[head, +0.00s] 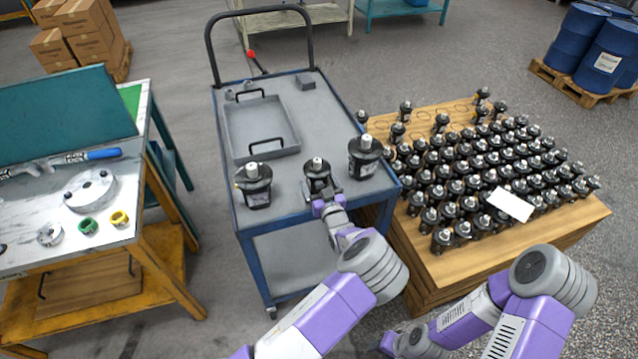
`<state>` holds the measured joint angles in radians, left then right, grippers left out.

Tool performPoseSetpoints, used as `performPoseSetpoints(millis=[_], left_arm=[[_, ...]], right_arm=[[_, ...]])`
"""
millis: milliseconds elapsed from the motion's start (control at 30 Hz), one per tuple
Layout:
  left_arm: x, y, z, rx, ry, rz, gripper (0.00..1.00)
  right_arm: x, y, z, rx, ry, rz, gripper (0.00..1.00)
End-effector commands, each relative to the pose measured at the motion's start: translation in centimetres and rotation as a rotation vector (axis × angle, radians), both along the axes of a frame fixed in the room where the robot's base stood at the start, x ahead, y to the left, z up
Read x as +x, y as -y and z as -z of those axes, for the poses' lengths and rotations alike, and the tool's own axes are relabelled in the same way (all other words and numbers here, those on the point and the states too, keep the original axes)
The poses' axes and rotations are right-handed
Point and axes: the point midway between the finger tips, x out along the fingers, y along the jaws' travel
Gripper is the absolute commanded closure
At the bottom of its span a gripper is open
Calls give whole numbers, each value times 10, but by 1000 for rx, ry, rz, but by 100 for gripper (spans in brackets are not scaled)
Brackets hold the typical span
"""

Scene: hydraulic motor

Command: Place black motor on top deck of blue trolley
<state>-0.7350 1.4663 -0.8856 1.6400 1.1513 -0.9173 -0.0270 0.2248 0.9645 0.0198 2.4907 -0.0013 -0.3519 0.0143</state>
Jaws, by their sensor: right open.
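Three black motors stand upright near the front of the blue trolley's top deck (285,215): a left one (257,187), a middle one (318,172) and a right one (364,158). My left gripper (322,195) is at the near side of the middle motor, low by its base. Its fingers are small and partly merge with the motor, so its grip cannot be told. My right gripper (386,343) is low at the bottom edge, in front of the wooden crate, open and apart from any motor. It is only partly visible.
A wooden crate top (570,222) to the right carries many black motors and a white card (509,204). A grey tray (236,130) lies on the trolley's back half. A workbench (130,205) stands left. Blue barrels (606,62) stand back right.

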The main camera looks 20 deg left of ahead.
Motion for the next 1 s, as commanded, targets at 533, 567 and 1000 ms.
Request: performPoseSetpoints(millis=[533, 567, 1000], left_arm=[[-38, 26, -4, 1, -3, 2, 9], [-43, 31, -4, 0, -2, 3, 9], [-98, 64, -1, -2, -10, -2, 9]], right_arm=[[0, 0, -11, 0, 0, 0, 57], [0, 0, -12, 0, 0, 0, 57], [0, 0, -19, 0, 0, 0, 57]])
